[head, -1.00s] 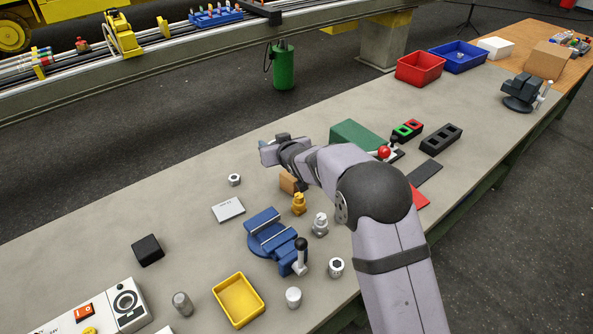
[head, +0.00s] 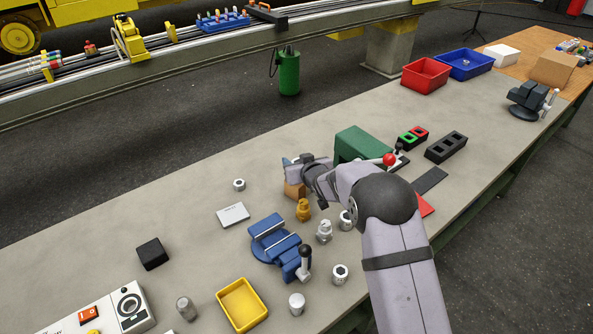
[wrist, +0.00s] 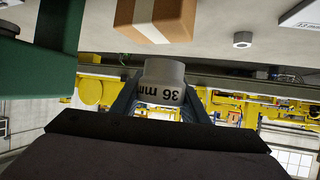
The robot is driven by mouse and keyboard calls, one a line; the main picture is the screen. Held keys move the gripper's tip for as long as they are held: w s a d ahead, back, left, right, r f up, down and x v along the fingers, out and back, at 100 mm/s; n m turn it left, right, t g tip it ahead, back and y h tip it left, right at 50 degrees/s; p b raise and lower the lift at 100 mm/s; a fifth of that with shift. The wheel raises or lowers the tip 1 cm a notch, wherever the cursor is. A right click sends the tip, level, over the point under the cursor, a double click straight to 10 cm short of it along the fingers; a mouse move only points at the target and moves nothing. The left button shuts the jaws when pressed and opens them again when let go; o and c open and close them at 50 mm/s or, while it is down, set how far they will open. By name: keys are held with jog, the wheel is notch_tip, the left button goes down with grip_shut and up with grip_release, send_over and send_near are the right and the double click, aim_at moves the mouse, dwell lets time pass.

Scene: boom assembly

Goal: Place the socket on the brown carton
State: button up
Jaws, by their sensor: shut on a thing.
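My gripper (wrist: 158,100) is shut on a grey socket (wrist: 163,82) marked "36 mm" in the wrist view. In the head view my gripper (head: 290,163) is near the small brown carton (head: 294,190), which the wrist partly hides; the held socket is hard to make out there. In the wrist view the brown carton (wrist: 155,18), with a paler tape strip, is at the top edge, apart from the socket in the picture. A larger brown carton (head: 553,69) stands at the far right of the bench.
A green block (head: 357,145) is close beside the wrist and shows at left in the wrist view. A yellow fitting (head: 303,210), a silver fitting (head: 324,231) and a blue vise (head: 275,240) stand in front. Bench left of the carton is mostly clear.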

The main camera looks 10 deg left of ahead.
jog(key=shift+f+p, duration=0.5)
jog(key=shift+f, duration=1.6)
jog(key=shift+f, duration=0.2)
jog(key=o, duration=1.2)
jog(key=shift+r, duration=0.25)
jog(key=shift+b+v, duration=1.4)
jog(key=shift+v, duration=4.6)
jog(key=shift+d, duration=0.15)
